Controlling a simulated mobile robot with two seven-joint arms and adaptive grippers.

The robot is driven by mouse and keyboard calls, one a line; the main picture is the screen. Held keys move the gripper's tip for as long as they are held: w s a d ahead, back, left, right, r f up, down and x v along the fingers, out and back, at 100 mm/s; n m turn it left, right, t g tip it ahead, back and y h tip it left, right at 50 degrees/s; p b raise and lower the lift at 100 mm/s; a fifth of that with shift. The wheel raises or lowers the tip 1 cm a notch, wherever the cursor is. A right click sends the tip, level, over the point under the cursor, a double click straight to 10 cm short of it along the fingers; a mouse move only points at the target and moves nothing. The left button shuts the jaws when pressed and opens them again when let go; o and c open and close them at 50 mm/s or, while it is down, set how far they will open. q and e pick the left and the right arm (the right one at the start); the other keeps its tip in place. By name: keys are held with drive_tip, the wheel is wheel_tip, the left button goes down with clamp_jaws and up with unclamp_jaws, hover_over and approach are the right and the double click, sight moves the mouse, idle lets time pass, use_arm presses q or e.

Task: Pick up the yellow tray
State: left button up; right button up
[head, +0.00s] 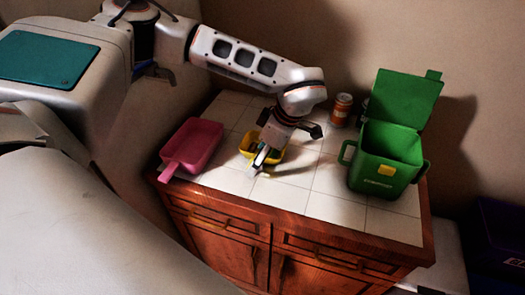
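The yellow tray (246,143) sits on the white tiled counter top, between a pink tray and a green bin. It is small, and my gripper covers much of it. My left gripper (262,160) reaches down over the tray from above. A pale fingertip crosses the tray's front side. I cannot tell whether the fingers touch the tray or how far apart they are. My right gripper is not in view.
A pink tray (194,143) with a handle lies to the left. A green bin (383,170) with its lid raised stands at the right. An orange can (342,110) stands near the back wall. Bare tiles (285,192) lie in front of the yellow tray.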

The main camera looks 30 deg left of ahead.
use_arm(q)
drive_tip(key=shift+x, duration=0.75)
drive_tip(key=c, duration=1.3)
drive_tip(key=shift+r, duration=0.1)
